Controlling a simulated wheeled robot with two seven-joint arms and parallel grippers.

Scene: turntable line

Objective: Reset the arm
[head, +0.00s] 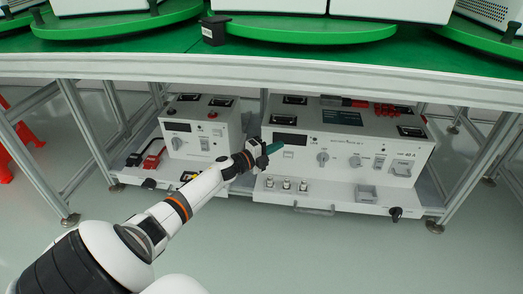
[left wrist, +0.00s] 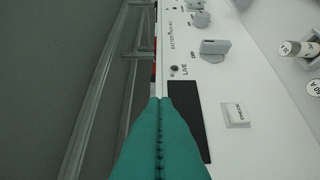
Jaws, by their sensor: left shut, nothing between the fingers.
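My left arm reaches in from the lower left in the head view. My left gripper (head: 272,149) has teal fingers and is shut and empty. It is in front of the larger white instrument box (head: 340,150), near its dark display. In the left wrist view the teal fingers (left wrist: 160,130) lie together along a toothed seam. They overlap part of the dark display (left wrist: 188,115) on the white panel. I cannot tell whether the fingertips touch the panel. My right gripper is not in view.
A smaller white box (head: 200,130) stands to the left on the same low shelf. Knobs and a square button (left wrist: 236,115) stick out of the larger panel. The white table edge (head: 250,70) runs overhead, with green turntables (head: 310,28) above. Metal legs (head: 65,215) stand at both sides.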

